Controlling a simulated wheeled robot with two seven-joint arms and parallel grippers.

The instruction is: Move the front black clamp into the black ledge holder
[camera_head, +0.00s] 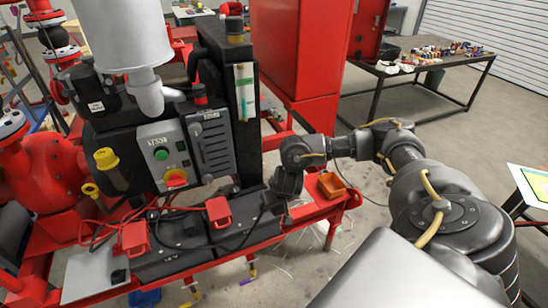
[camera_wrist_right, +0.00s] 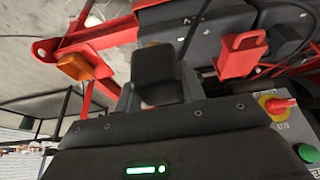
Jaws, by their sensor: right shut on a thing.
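My right gripper (camera_head: 287,186) is low at the right end of the black battery row, beside the red ledge (camera_head: 318,207). In the right wrist view, its fingers are shut on the black clamp (camera_wrist_right: 156,68), a dark block right in front of the wrist. In the head view the clamp cannot be told apart from the dark gripper. An orange holder (camera_head: 331,184) sits on the ledge, just right of the gripper; it also shows in the right wrist view (camera_wrist_right: 75,66). I cannot make out the black ledge holder. My left gripper is not in view.
Red clamps (camera_head: 218,212) (camera_head: 134,239) sit on the black batteries (camera_head: 170,250), with cables looping around them. The control panel (camera_head: 166,155) and its black housing stand close behind. A tall red cabinet (camera_head: 295,50) is behind the ledge. Open floor lies right of the skid.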

